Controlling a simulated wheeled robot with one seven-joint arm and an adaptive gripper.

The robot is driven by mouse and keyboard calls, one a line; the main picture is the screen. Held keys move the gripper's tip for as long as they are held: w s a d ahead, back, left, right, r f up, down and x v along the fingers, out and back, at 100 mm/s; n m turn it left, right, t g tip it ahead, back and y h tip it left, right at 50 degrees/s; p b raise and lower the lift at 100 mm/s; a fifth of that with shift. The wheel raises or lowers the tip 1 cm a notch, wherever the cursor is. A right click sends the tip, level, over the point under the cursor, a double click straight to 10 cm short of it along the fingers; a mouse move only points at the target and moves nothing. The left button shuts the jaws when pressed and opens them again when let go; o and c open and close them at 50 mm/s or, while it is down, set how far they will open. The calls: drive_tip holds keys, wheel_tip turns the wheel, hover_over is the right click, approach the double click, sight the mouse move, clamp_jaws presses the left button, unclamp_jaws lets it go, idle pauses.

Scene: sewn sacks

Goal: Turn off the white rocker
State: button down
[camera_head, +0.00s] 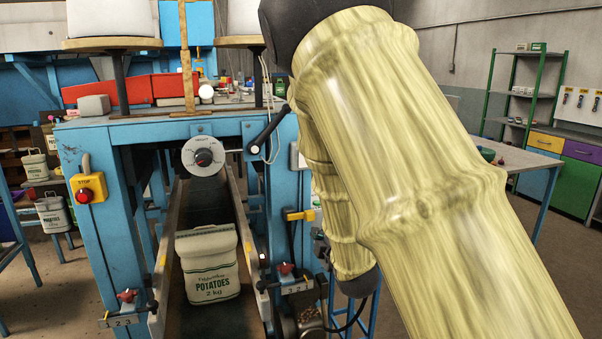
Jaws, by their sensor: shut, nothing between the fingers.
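I cannot make out a white rocker for certain. A small pale grey box (296,155) sits on the right blue post of the machine, partly covered by my arm, and I cannot tell whether a rocker is on it. My pale, wood-grained arm fills the right middle of the view and hides much of that side. Its far section hangs down along the right of the machine and ends in a dark joint. My gripper does not show.
The blue machine frame (95,150) has a yellow box with a red stop button (84,195), a round dial (203,157), a black lever (270,128) and a yellow handle (299,215). A potato sack (208,265) stands on the belt. A table (520,160) is at right.

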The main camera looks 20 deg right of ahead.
wheel_tip(320, 180, up, 15)
drive_tip(key=w+n+t, duration=0.2)
drive_tip(key=n+t, duration=0.1)
drive_tip(key=shift+a+n+y+b, duration=0.35)
drive_tip(key=shift+a+n+y, duration=0.05)
drive_tip(key=shift+w+f, duration=0.1)
drive_tip(key=p, duration=0.6)
approach(297, 154)
drive_tip(key=w, duration=0.5)
drive_tip(key=shift+r, duration=0.3)
drive_tip(key=shift+w+a, duration=0.1)
drive_tip(key=shift+w, duration=0.45)
